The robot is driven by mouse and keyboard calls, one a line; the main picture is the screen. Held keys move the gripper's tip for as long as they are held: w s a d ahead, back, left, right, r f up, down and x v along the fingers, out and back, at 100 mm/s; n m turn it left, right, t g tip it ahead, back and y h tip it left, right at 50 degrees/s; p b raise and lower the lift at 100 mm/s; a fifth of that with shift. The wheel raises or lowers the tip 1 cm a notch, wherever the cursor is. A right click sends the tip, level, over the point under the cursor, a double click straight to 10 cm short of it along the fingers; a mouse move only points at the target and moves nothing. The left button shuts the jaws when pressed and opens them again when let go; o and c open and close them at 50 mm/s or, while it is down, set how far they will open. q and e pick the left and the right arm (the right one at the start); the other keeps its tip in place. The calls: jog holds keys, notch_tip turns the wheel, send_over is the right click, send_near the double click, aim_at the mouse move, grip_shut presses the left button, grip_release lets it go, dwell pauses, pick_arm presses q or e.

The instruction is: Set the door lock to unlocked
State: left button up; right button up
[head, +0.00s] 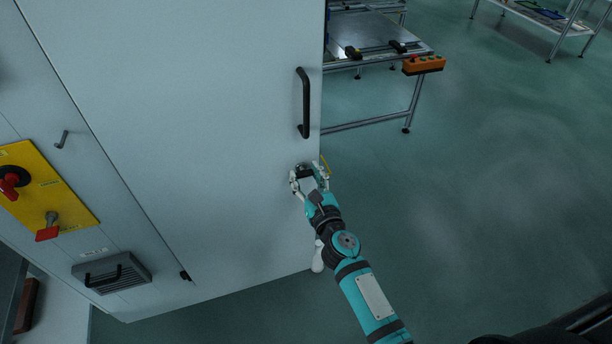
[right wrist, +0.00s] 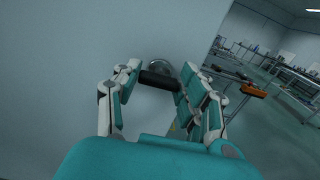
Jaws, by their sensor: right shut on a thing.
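The door lock (right wrist: 160,68) is on the pale cabinet door (head: 200,120), near its right edge and below the black door handle (head: 305,103). In the right wrist view a round metal base shows, with a dark bar (right wrist: 158,80) in front of it. My right gripper (head: 309,178) is at the lock, its fingers on either side of the dark bar and shut on it. The same gripper fills the right wrist view (right wrist: 158,88). The gripper hides most of the lock in the head view, and I cannot read its setting. My left gripper is not in view.
A yellow panel (head: 75,209) with red switches is on the left, above a vent box (head: 112,272). A metal-framed table (head: 375,40) with an orange control box (head: 423,65) stands behind the door. The floor to the right is clear.

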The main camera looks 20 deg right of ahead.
jog(key=shift+c, duration=0.5)
jog(key=shift+n, duration=0.4)
jog(key=n, duration=0.3)
jog(key=shift+a+n+p, duration=0.1)
jog(key=shift+n+p, duration=0.2)
jog(key=shift+n, duration=0.1)
jog(key=n, duration=0.4)
jog(key=shift+n+p, duration=0.3)
jog(key=shift+p, duration=0.1)
jog(key=n+p, duration=0.1)
jog(key=n, duration=0.4)
jog(key=shift+f, duration=0.1)
jog(key=shift+a+f+n+p, duration=0.1)
jog(key=shift+n+p, duration=0.4)
jog(key=shift+n, duration=1.3)
